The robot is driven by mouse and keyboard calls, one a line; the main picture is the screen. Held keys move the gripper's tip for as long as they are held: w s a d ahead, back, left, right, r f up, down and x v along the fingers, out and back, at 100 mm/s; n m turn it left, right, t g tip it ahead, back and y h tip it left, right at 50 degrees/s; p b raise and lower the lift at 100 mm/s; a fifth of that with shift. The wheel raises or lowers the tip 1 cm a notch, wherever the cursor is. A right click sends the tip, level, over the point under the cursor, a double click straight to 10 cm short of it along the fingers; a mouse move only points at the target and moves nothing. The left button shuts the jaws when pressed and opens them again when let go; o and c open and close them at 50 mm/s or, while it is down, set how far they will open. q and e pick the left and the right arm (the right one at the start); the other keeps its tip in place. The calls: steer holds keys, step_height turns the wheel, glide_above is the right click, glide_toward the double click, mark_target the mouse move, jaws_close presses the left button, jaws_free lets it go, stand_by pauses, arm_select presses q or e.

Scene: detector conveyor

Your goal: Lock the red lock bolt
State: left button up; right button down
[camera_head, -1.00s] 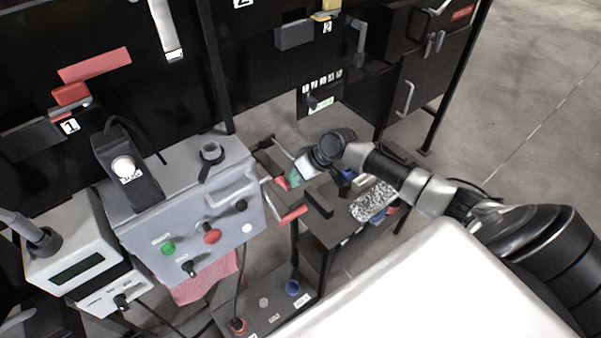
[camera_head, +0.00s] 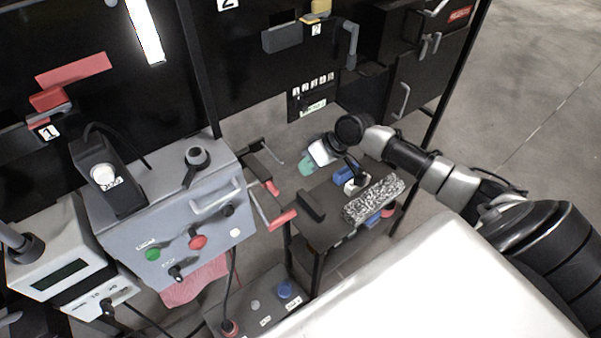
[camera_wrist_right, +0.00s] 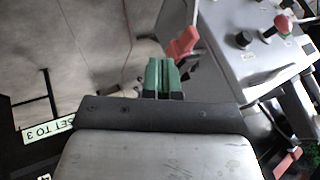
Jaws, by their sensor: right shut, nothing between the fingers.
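On the black panel marked 1, a red block (camera_head: 48,98) sits by a grey bracket under a red bar (camera_head: 73,69); this looks like the red lock bolt, but I cannot be sure. Two levers with red grips, a front one (camera_head: 283,219) and a rear one (camera_head: 272,187), stick out right of the grey control box. My right gripper (camera_head: 306,164) is well right of the panel 1 block, beside these levers and apart from them. In the wrist view its green fingers (camera_wrist_right: 161,74) are together and empty, with a red grip (camera_wrist_right: 183,43) just beyond. My left gripper is not in view.
The grey control box (camera_head: 150,245) has several knobs and a handle. A dark stand (camera_head: 325,232) below my right gripper carries a speckled block (camera_head: 373,199). A yellow-topped latch (camera_head: 320,8) is on panel 2. Open floor (camera_head: 540,110) lies at the right.

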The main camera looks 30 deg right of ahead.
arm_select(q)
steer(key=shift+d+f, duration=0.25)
arm_select(e)
steer(key=v, duration=0.5)
steer(key=shift+d+f, duration=0.2)
steer(key=shift+w, duration=0.1)
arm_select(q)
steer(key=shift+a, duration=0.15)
